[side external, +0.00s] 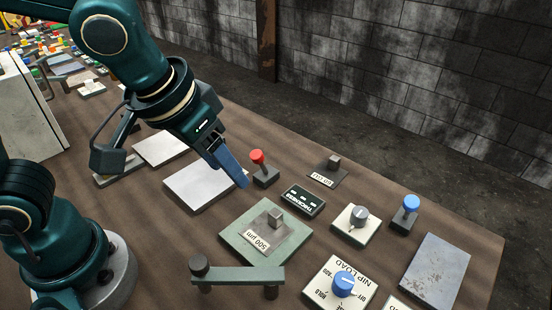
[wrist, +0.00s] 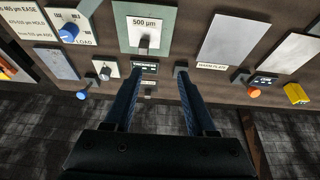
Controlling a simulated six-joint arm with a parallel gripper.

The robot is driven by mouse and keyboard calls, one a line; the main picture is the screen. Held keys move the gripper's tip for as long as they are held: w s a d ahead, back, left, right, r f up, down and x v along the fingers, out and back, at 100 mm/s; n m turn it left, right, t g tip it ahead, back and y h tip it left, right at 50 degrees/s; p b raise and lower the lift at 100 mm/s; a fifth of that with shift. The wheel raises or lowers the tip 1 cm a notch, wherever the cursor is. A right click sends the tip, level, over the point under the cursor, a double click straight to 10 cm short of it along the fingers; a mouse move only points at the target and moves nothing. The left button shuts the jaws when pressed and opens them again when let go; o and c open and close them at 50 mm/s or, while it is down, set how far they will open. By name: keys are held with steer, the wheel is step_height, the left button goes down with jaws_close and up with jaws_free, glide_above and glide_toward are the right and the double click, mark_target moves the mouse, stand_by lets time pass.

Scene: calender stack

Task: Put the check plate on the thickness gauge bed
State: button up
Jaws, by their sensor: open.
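A grey square plate (side external: 275,222) with a block handle and a label reading 500 µm lies on a pale green bed (side external: 237,240). The plate (wrist: 147,28) and green bed (wrist: 172,20) also show at the top of the wrist view. A second, smaller dark plate (side external: 320,177) with a block handle and a label lies beyond the black thickness display (side external: 303,200). No label names either as the check plate. My gripper (side external: 243,184) is above the bench, behind the green bed. In the wrist view my gripper (wrist: 156,72) is open, with nothing between its fingers.
A red-topped lever (side external: 259,168) stands close to my gripper. Pale panels (side external: 203,182) lie to the left. A grey knob (side external: 358,216), blue-topped post (side external: 411,210), nip load dial (side external: 343,284) and raised green bar (side external: 240,278) surround the bed.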

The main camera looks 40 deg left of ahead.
steer(key=s+a+r+t, duration=0.1)
steer(key=s+a, duration=0.5)
steer(key=shift+a, duration=0.2)
